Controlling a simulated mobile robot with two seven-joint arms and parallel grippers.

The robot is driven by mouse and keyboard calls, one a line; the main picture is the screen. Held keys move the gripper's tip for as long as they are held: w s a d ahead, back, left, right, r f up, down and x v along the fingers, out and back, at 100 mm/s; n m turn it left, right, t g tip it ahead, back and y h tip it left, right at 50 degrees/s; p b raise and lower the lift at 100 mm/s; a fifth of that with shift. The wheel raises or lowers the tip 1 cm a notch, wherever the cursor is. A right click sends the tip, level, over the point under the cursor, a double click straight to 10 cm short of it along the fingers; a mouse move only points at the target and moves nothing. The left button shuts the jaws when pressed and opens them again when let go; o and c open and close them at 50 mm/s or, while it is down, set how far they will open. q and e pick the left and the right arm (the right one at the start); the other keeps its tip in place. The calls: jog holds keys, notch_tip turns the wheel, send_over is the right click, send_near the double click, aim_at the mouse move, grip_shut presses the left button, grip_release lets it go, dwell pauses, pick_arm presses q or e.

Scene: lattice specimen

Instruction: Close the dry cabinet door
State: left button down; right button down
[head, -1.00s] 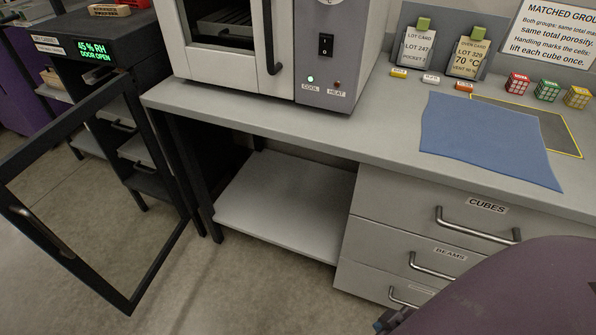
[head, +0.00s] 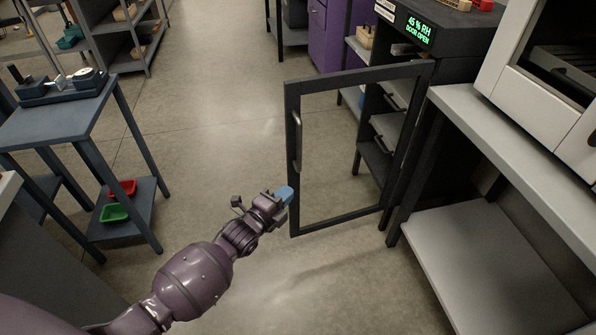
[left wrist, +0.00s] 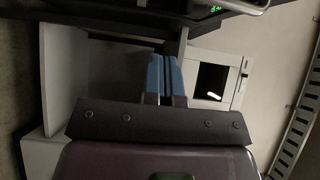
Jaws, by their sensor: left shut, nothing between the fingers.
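The dry cabinet (head: 445,45) stands at the upper right in the head view, and its display reads 45 % RH, DOOR OPEN. Its door (head: 345,222) has a dark frame around a clear pane and stands swung out to the left. The door's vertical handle (head: 297,140) is on the frame's left side. My left gripper (head: 286,194) is shut and empty, close to the lower left of the door frame and below the handle in the picture. I cannot tell whether it touches the frame. In the left wrist view its blue fingers (left wrist: 165,76) are together. My right gripper is not in view.
A workbench (head: 500,165) with a white oven (head: 540,110) stands right of the cabinet. A small blue-grey table (head: 60,125) is at the left, with red (head: 122,188) and green (head: 114,212) trays on its lower shelf. The floor between is clear.

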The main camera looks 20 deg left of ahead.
aim_at(297, 171)
pick_arm(q)
jog(key=w+b, duration=0.2)
jog(key=w, duration=0.7)
jog(key=shift+w+a, duration=0.1)
jog(key=shift+a, duration=0.1)
jog(key=shift+a, duration=0.1)
